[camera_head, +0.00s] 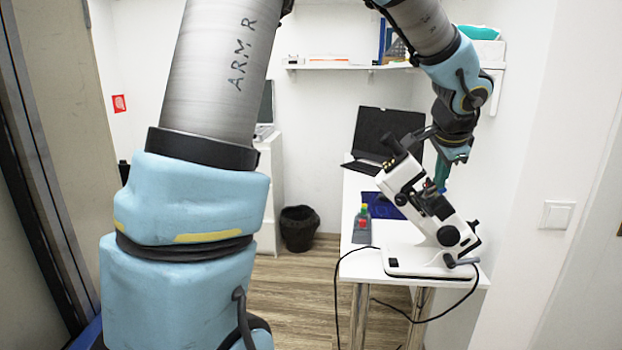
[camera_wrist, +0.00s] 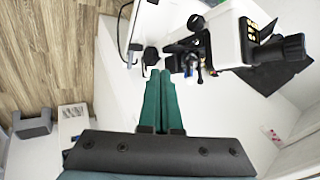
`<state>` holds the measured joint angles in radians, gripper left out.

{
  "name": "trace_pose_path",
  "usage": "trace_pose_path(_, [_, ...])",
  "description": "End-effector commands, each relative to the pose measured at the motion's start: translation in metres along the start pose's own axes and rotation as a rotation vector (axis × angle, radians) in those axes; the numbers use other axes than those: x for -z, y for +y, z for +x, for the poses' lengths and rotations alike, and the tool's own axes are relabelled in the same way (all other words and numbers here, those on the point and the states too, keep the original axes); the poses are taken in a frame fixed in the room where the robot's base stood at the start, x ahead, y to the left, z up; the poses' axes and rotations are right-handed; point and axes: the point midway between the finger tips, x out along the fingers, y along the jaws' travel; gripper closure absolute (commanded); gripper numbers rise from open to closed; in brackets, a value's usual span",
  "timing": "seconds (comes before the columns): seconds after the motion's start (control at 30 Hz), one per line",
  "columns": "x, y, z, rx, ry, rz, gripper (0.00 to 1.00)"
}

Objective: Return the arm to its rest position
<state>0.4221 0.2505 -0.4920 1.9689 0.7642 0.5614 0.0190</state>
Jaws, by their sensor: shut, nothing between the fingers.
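My arm, light blue and grey with "ARM R" on it, reaches up from the left foreground and comes down at the right of the head view. My gripper (camera_head: 441,182) hangs over the desk just behind the white microscope (camera_head: 436,218), which partly hides it. In the wrist view my gripper (camera_wrist: 160,72) has two green fingers together with nothing between them. The microscope (camera_wrist: 228,38) stands close ahead and to the right of the fingertips there; I cannot tell whether they touch.
A shelf (camera_head: 340,67) is on the back wall, a black bin (camera_head: 299,228) on the floor. The right wall is near the gripper.

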Motion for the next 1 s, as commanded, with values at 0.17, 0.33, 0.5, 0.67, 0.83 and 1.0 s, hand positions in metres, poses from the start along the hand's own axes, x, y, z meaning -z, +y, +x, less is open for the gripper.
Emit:
trace_pose_path(0.17, [-0.030, -0.001, 0.006, -0.019, -0.042, -0.072, 1.00])
trace_pose_path(0.33, [-0.073, -0.002, 0.012, -0.045, -0.098, -0.179, 1.00])
trace_pose_path(0.5, [-0.132, 0.003, 0.016, -0.078, -0.173, -0.343, 1.00])
trace_pose_path(0.67, [-0.214, 0.018, 0.014, -0.115, -0.271, -0.606, 1.00])
trace_pose_path(0.83, [-0.308, 0.057, -0.002, -0.146, -0.381, -1.001, 1.00])
trace_pose_path(1.0, [-0.354, 0.089, -0.015, -0.154, -0.434, -1.270, 1.00])
